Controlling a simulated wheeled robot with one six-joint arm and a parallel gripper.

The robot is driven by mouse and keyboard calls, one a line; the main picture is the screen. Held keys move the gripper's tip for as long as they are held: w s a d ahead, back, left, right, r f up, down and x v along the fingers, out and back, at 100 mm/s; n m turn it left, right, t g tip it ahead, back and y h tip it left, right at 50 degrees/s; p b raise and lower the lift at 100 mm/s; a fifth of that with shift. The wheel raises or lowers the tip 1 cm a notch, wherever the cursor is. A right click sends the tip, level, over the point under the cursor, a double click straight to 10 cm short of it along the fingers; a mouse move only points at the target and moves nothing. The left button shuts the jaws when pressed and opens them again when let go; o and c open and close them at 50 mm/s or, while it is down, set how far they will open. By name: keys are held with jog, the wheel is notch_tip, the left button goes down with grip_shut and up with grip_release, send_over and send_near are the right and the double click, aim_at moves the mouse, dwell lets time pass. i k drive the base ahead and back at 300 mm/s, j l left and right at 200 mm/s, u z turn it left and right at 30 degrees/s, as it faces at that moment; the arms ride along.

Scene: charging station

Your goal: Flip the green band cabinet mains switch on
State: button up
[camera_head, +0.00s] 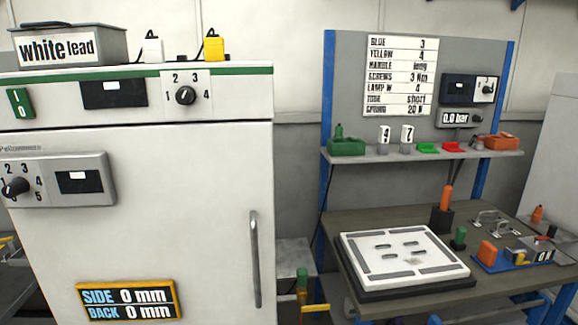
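The white cabinet (160,230) with a green band (150,72) along its top edge fills the left half of the head view. A green rocker switch (20,103) marked I and O sits near the cabinet's upper left edge, beside a dark display (113,94). It is small, so I cannot tell which side is pressed. To the right is a panel with a black rotary knob (186,95), numbered 1 to 4. My gripper is not in view.
A grey control box (95,165) with a knob sticks out from the cabinet's left front. A vertical handle (255,260) is on the cabinet's right side. A workbench (375,220) with a white plate (400,240) and several tools stands at right. The cabinet front is unobstructed.

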aim_at(19, 98)
jog(key=u, duration=1.55)
